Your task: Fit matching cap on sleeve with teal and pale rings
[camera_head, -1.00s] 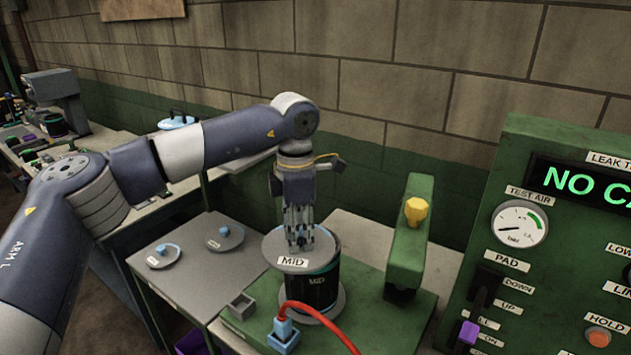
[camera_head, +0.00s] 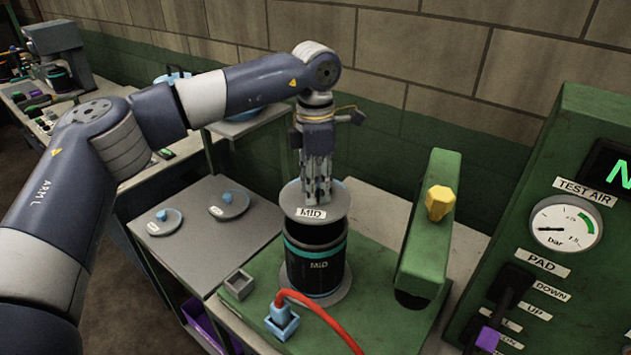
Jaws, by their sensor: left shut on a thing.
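The dark sleeve (camera_head: 316,279) marked MID stands upright on the green fixture, with a teal ring near its top. A grey round cap (camera_head: 341,204), also labelled MID, is over the sleeve, with dark surface showing between its edge and the teal ring. The cap hides the far part of the sleeve's top, and I cannot tell whether they touch. My left gripper (camera_head: 318,198) points down and is shut on the cap at its middle. Two more grey caps with blue knobs, one on the left (camera_head: 164,226) and one on the right (camera_head: 230,207), lie on the grey table. My right gripper is not in view.
A green upright block (camera_head: 427,235) with a yellow knob (camera_head: 440,203) stands close right of the sleeve. A red hose (camera_head: 322,308) with a blue connector (camera_head: 281,322) runs in front. The green test panel (camera_head: 560,280) with a gauge fills the right side.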

